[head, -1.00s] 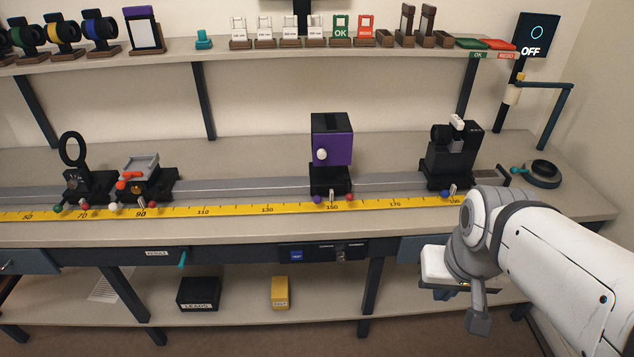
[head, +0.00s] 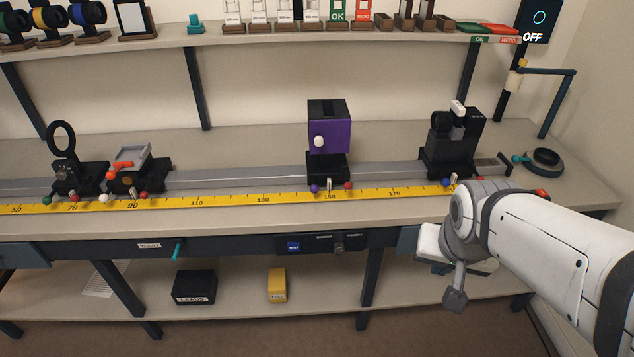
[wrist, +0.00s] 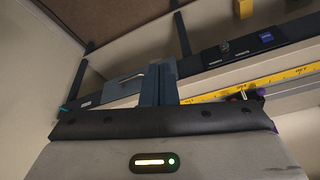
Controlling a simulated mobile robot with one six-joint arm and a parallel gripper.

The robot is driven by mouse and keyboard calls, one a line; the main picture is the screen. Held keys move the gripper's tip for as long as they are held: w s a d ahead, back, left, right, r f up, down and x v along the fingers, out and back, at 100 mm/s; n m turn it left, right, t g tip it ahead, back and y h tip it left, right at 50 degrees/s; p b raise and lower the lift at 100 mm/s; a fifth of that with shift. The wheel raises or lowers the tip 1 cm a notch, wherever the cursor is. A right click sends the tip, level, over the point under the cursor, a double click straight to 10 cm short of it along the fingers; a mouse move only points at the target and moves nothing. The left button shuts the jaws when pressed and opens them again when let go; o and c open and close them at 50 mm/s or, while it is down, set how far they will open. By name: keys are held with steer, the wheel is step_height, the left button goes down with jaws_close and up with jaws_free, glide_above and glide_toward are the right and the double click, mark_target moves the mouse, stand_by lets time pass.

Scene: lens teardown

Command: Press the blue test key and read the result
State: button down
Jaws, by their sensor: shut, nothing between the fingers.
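The blue test key (head: 293,246) sits at the left end of a dark panel (head: 322,243) on the bench's front edge. The key (wrist: 267,37) also shows in the wrist view, at the upper right, apart from my gripper. My gripper (wrist: 158,72) is shut and empty, its fingers together in front of the bench front. In the head view my arm's end is in front of the bench, right of the key; its fingertips are hard to make out there. A label reading RESULT (head: 149,245) is left of the key, beside a teal tab (head: 177,251).
A purple-faced box (head: 329,137) and a black device (head: 452,140) stand on the rail behind the yellow scale (head: 230,200). A screen (head: 538,20) at the upper right reads OFF. A black LEADS box (head: 195,287) and a yellow box (head: 277,285) are on the lower shelf.

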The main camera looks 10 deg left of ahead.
mark_target(294, 246)
steer(key=w+a+f+m+t+y+b, duration=0.1)
steer(key=w+a+f+m+t+b, duration=0.1)
steer(key=w+a+f+b, duration=0.5)
steer(key=w+a+f+m+t+y+b, duration=0.1)
steer(key=w+a+f+m+t+b, duration=0.25)
steer(key=f, duration=0.65)
steer(key=a+f+m+y+b, duration=0.2)
steer(key=a+f+y+b, duration=0.2)
steer(key=a, duration=0.4)
steer(key=a+f+m+g+y+b, duration=0.1)
steer(key=a+f+m+y+b, duration=0.1)
steer(key=a+f+y+b, duration=0.2)
steer(key=a+f+b, duration=0.2)
steer(key=a+f, duration=0.2)
steer(key=a, duration=0.1)
steer(key=shift+a+y, duration=0.2)
steer(key=shift+y, duration=0.2)
steer(key=shift+w+g+b, duration=0.1)
steer(key=shift+g+b, duration=0.15)
steer(key=shift+b, duration=0.05)
steer(key=w+a, duration=0.2)
steer(key=w, duration=0.6)
steer(key=shift+w+p, duration=0.2)
steer(key=shift+p, duration=0.2)
